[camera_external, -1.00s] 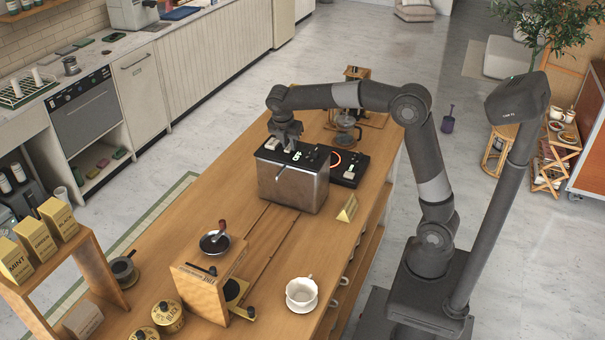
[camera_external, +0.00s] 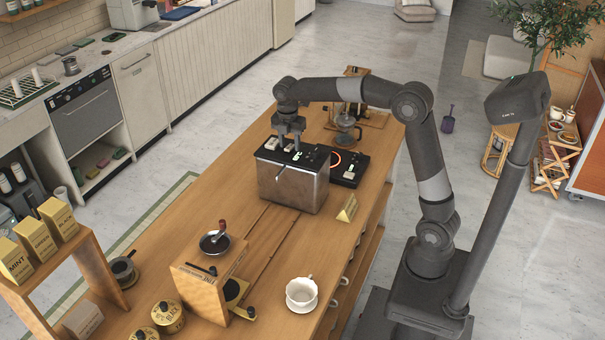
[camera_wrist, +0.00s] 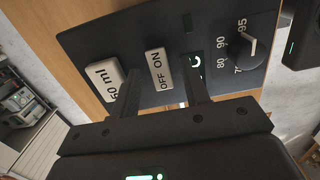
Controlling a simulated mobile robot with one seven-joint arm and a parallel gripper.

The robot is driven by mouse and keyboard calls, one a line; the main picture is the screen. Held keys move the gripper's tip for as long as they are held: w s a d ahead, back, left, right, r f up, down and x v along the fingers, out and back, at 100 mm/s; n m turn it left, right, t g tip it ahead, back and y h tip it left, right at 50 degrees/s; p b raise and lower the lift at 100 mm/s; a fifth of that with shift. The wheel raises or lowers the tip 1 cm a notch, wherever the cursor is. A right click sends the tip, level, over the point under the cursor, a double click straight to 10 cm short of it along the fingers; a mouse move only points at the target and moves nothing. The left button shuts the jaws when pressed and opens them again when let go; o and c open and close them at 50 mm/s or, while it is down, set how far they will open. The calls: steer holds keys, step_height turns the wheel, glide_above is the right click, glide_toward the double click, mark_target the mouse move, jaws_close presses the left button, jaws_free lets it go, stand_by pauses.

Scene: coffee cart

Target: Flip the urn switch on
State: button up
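The urn (camera_external: 291,188) is a metal box with a black top panel, standing on the wooden cart. In the wrist view, its black panel (camera_wrist: 110,42) carries a white rocker switch (camera_wrist: 159,68) marked OFF and ON. My gripper (camera_external: 290,142) points down over the panel. In the wrist view its fingers (camera_wrist: 163,84) are apart, one on each side of the switch. I cannot tell whether they touch the panel.
A black hot plate (camera_external: 349,170) with a glowing red ring sits right beside the urn, with a glass pot (camera_external: 345,128) behind it. The cart top left of the urn is clear.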

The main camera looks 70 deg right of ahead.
mark_target(289, 148)
step_height(289, 148, up, 11)
steer(key=shift+a+f, duration=0.15)
steer(key=shift+a, duration=0.2)
stand_by(0.3)
steer(key=s+a+m+t, duration=0.4)
steer(key=s+m, duration=0.5)
steer(key=s, duration=0.7)
steer(key=s+a+f+m+t, duration=0.1)
steer(key=s+a+f+m, duration=0.1)
steer(key=s+f+m, duration=0.7)
steer(key=s+f, duration=0.2)
steer(key=s, duration=0.4)
steer(key=shift+s+a+f+t+y, duration=0.15)
steer(key=shift+f+t+y, duration=0.15)
steer(key=shift+y, duration=0.1)
